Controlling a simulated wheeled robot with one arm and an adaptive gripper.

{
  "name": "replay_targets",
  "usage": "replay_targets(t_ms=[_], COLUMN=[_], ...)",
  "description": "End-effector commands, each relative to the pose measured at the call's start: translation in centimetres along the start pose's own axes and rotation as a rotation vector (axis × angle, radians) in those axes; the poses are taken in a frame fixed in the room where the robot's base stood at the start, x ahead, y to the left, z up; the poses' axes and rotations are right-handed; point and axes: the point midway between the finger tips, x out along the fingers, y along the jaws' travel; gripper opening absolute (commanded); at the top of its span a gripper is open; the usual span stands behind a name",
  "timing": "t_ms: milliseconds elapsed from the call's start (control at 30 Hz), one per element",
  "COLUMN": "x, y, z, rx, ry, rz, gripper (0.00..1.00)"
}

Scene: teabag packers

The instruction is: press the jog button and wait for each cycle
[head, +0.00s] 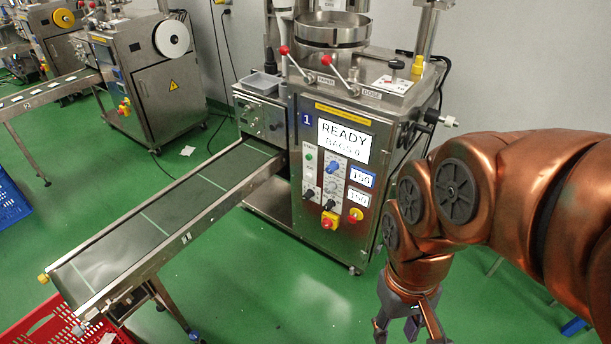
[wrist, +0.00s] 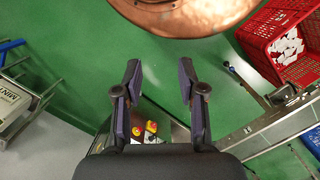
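The packing machine (head: 340,240) marked 1 stands in the middle of the head view. Its screen (head: 343,141) reads READY, BAGS 0. The labels are too small to tell which control is the jog button. My gripper (head: 411,326) hangs low, right of the machine and apart from the panel. In the wrist view my gripper (wrist: 160,75) is open and empty, its fingers pointing over green floor.
A conveyor (head: 165,215) runs from the machine toward the lower left. A red crate (head: 52,318) stands at its end, and shows in the wrist view (wrist: 268,45) with packets inside. Other machines (head: 155,85) stand at the back left. Green floor is clear before the machine.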

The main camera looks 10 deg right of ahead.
Motion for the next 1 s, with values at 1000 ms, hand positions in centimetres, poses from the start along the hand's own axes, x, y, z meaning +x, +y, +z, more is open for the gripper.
replay_targets(t_ms=[1000], x=[0.0], y=[0.0], z=[0.0], rx=[0.0], ry=[0.0], rz=[0.0], gripper=[0.0])
